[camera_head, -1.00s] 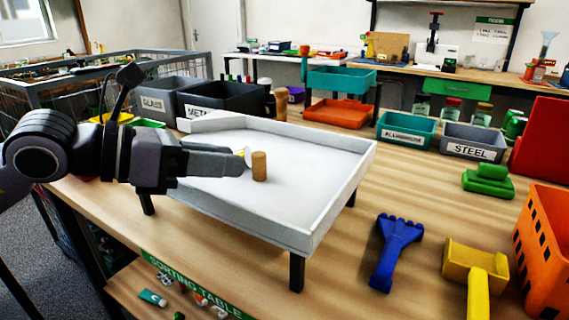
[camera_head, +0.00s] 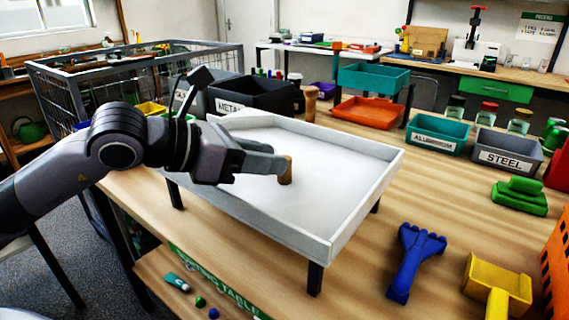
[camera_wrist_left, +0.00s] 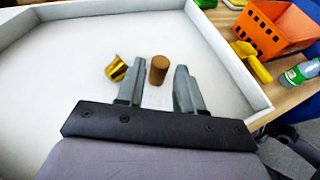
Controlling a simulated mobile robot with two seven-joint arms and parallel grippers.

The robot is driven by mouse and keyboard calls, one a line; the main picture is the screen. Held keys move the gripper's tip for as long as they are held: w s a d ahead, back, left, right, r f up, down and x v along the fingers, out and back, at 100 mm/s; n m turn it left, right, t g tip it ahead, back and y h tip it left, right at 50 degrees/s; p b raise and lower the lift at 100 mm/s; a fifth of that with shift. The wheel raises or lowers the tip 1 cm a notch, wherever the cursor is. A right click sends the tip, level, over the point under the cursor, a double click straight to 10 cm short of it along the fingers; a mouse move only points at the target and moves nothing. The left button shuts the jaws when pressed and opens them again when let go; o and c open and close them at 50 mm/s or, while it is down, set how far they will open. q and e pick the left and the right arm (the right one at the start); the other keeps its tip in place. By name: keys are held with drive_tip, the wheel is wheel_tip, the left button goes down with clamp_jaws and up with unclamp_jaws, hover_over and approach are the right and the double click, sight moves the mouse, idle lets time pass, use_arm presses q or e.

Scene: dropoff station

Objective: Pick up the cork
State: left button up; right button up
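The cork (camera_head: 286,170) is a small brown cylinder standing in the white tray (camera_head: 345,205), at the fingertips of my left gripper (camera_head: 280,164). In the left wrist view the cork (camera_wrist_left: 159,70) lies between and just ahead of the tips of my open left gripper (camera_wrist_left: 160,80), with gaps visible on both sides. A shiny gold cup-like piece (camera_wrist_left: 116,68) lies in the tray left of the cork, outside the fingers. My right gripper is not in view.
On the table right of the tray are a blue brush-like tool (camera_head: 415,262), a yellow tool (camera_head: 497,285) and a green block (camera_head: 519,196). Bins labelled ALUMINIUM (camera_head: 438,140) and STEEL (camera_head: 506,158) stand behind. Tray walls rise around the cork.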

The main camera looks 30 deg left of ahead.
use_arm(q)
drive_tip(key=shift+p+x, duration=0.55)
drive_tip(key=shift+x, duration=1.45)
drive_tip(key=shift+r, duration=0.15)
clamp_jaws()
